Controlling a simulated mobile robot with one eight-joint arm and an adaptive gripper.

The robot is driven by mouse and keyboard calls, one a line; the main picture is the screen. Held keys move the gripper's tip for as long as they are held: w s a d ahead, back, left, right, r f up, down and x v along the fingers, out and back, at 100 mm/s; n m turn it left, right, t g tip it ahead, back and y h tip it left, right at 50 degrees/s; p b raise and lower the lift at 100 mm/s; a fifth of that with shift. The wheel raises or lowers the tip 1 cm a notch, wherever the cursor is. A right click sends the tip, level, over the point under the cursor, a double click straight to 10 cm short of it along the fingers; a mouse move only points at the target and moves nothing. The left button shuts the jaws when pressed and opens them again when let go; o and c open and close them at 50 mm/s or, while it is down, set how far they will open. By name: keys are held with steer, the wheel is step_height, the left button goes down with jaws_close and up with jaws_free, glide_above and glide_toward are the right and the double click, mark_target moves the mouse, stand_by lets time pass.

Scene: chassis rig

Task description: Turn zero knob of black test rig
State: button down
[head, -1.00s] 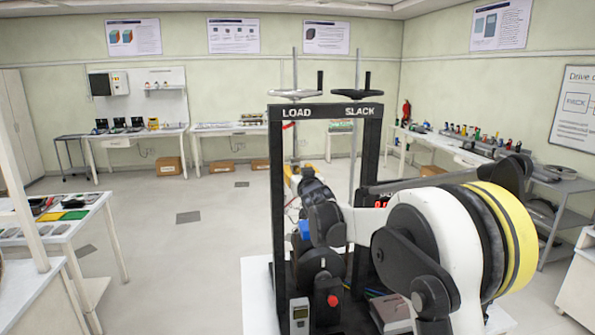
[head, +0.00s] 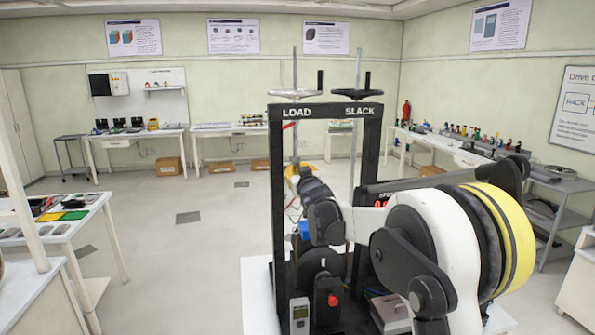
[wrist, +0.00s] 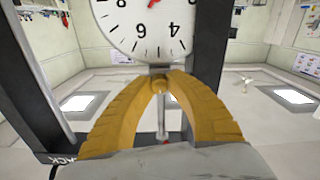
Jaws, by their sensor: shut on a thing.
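The black test rig (head: 277,190) stands on a white table, a tall frame marked LOAD and SLACK with a handwheel above each word. In the wrist view a white round dial (wrist: 145,30) with black numbers and a red needle fills the top. My gripper (wrist: 161,76) has its two yellow-orange fingers arched together just below the dial rim. They are shut on the small zero knob (wrist: 161,86), which is mostly covered by the fingertips. In the head view my arm hides the dial and most of the gripper inside the frame.
The rig's black uprights stand close on both sides of my gripper. A grey handheld meter (head: 299,313) and a red button (head: 333,300) are at the rig's base. A side table (head: 60,225) with coloured pads is at left.

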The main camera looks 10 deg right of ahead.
steer(key=c, duration=1.3)
jaws_free()
